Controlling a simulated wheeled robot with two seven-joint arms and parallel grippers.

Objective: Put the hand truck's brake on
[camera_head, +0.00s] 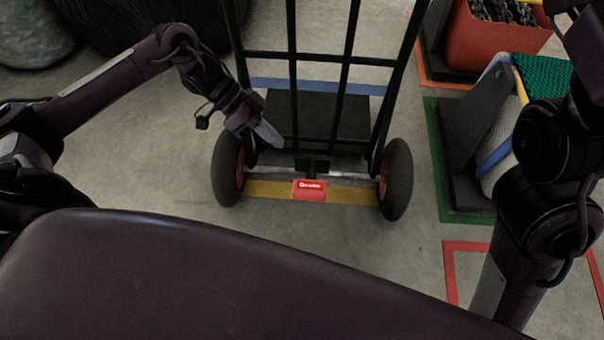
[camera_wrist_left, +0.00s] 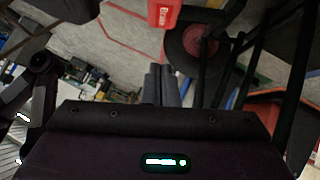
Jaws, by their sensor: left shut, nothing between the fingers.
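The hand truck (camera_head: 342,58) stands upright with its black frame, two dark wheels with red hubs and a black plate behind. Its red brake pedal (camera_head: 309,189) sticks out low at the middle between the wheels. The pedal also shows at the top of the left wrist view (camera_wrist_left: 163,12), with a wheel (camera_wrist_left: 194,47) beside it. My left gripper (camera_head: 268,135) is shut and empty, up and to the left of the pedal, apart from it. Its closed fingers show in the left wrist view (camera_wrist_left: 163,84). My right arm comes in at the right; its gripper is out of view.
A red bin of chain (camera_head: 495,42) stands at the back right. In front of it a grey stand (camera_head: 478,130) with netting rolls sits inside a green floor marking (camera_head: 437,160). Dark bundles (camera_head: 35,35) lie at the back left. The floor left of the truck is clear.

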